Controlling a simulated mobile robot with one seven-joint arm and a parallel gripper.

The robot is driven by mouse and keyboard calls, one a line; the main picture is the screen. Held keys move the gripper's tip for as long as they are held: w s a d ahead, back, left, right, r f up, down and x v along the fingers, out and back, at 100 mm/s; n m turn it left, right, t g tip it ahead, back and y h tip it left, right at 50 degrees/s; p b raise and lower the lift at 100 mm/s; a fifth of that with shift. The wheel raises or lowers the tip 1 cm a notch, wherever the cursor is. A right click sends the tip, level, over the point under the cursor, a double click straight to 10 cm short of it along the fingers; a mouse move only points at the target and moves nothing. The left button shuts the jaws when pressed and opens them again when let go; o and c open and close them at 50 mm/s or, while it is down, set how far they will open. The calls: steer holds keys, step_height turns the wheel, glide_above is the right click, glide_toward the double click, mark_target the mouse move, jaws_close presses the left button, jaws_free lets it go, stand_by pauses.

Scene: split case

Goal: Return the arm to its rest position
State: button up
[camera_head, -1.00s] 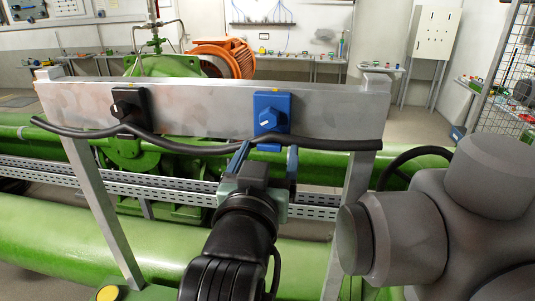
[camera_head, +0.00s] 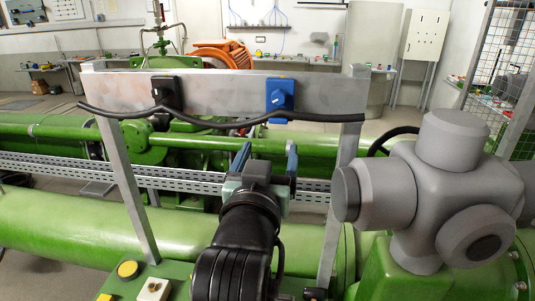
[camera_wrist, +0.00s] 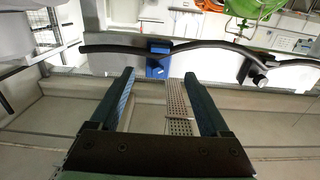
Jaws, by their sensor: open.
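My gripper (camera_head: 264,162) is open and empty in the head view, with its two blue fingers apart. It is held in front of the metal crossbar (camera_head: 215,92), below the blue switch box (camera_head: 279,98), and no longer overlaps that box in the picture. In the wrist view my gripper (camera_wrist: 160,98) also shows spread fingers with nothing between them. The blue switch box (camera_wrist: 158,62) lies beyond the fingertips there.
A black switch box (camera_head: 166,93) is on the crossbar's left part, and a black cable (camera_head: 215,119) runs along the bar. Green pipes (camera_head: 100,225) and a perforated metal rail (camera_head: 110,170) lie below. A yellow button (camera_head: 128,269) is at front left. A mesh fence (camera_head: 505,75) stands at right.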

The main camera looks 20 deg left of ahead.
steer(key=s+d+r+m+t+h+b, duration=0.1)
steer(key=s+d+r+t+h+b, duration=0.1)
steer(key=s+d+r+t, duration=0.3)
steer(key=s+d+r+m+t+h+b, duration=0.2)
steer(key=s+d+r+t, duration=0.3)
steer(key=s+d+r, duration=0.4)
steer(key=d+r+h+b, duration=0.1)
steer(key=d+r, duration=0.3)
steer(key=r, duration=0.2)
steer(key=shift+s+d+r, duration=0.15)
steer(key=shift+r, duration=0.05)
steer(key=shift+c, duration=0.2)
stand_by(0.5)
